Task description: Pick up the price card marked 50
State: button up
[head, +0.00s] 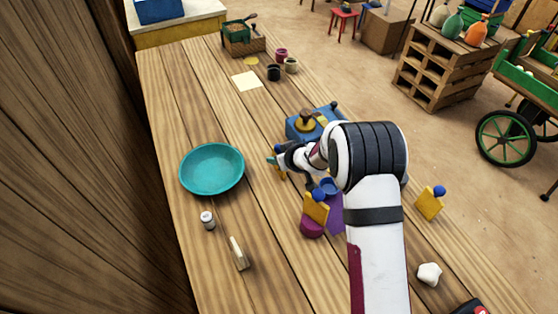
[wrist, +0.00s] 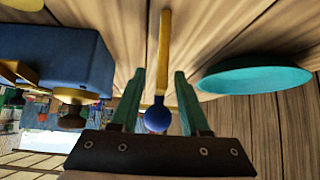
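My gripper (head: 277,166) is open, with its green fingers (wrist: 160,95) spread apart in the wrist view. A yellow price card with a blue ball (wrist: 163,55) shows nearly edge-on between the fingers, with a gap on each side. In the head view, a bit of yellow shows by the fingertips, mostly hidden by my gripper. Another yellow card with a blue ball (head: 316,208) stands by a magenta round thing, left of my arm. A third yellow card (head: 430,204) with a blue ball stands right of my arm. No number is readable on any card.
A teal dish (head: 211,169) lies left of my gripper. A blue scale-like box (head: 303,126) with a brass top stands just behind it. A small white-capped jar (head: 207,219) and a pale block (head: 239,254) stand at front left. A white lump (head: 429,273) lies front right.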

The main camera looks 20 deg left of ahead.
grip_shut()
jog(key=shift+r, duration=0.1)
